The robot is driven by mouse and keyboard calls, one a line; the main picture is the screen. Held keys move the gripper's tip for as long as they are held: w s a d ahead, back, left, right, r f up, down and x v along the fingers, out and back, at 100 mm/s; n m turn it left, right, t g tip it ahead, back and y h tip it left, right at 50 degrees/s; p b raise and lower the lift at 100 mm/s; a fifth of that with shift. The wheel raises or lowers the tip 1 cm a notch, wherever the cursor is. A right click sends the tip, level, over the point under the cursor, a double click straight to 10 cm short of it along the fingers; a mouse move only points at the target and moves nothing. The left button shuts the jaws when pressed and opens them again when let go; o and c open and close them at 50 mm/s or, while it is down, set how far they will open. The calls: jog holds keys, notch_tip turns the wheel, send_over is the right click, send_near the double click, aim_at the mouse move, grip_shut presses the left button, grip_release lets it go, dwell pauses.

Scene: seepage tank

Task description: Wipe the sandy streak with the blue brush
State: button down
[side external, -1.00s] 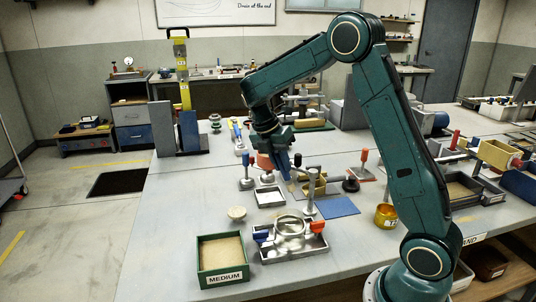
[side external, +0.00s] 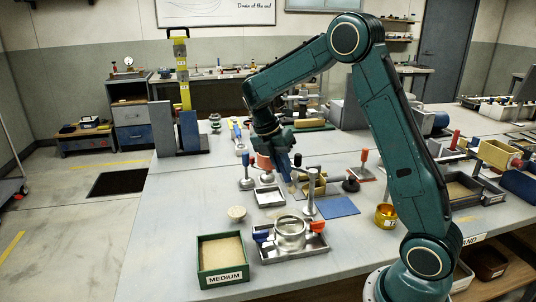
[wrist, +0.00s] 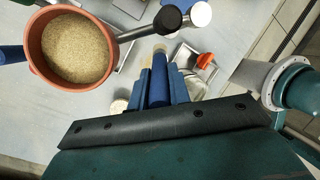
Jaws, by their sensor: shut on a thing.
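My gripper (side external: 282,152) points down over the middle of the bench, shut on the blue brush (side external: 285,166). In the wrist view the brush (wrist: 159,72) stands between the blue fingers of my gripper (wrist: 160,90), its pale tip pointing away from the palm. In the side view the brush's tan bristles (side external: 292,188) are low, close to the bench beside a yellowish box; I cannot tell whether they touch the bench. I cannot make out the sandy streak in either view.
A terracotta pot of sand (wrist: 78,48) is close to my gripper. A metal tray with a ring (side external: 290,236), a grey post (side external: 310,190), a white-lined tray (side external: 269,197) and a blue mat (side external: 338,206) surround the work. A green MEDIUM box (side external: 222,257) stands at the front left.

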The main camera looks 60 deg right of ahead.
notch_tip(320, 180, down, 8)
jog(key=shift+w+a, duration=2.8)
jog(key=shift+w, duration=0.05)
jog(key=shift+s+d, duration=2.85)
jog(key=shift+d, duration=0.05)
jog(key=shift+a+r, duration=0.1)
jog(key=shift+r, duration=4)
jog(key=shift+f, duration=0.1)
jog(key=shift+f, duration=0.4)
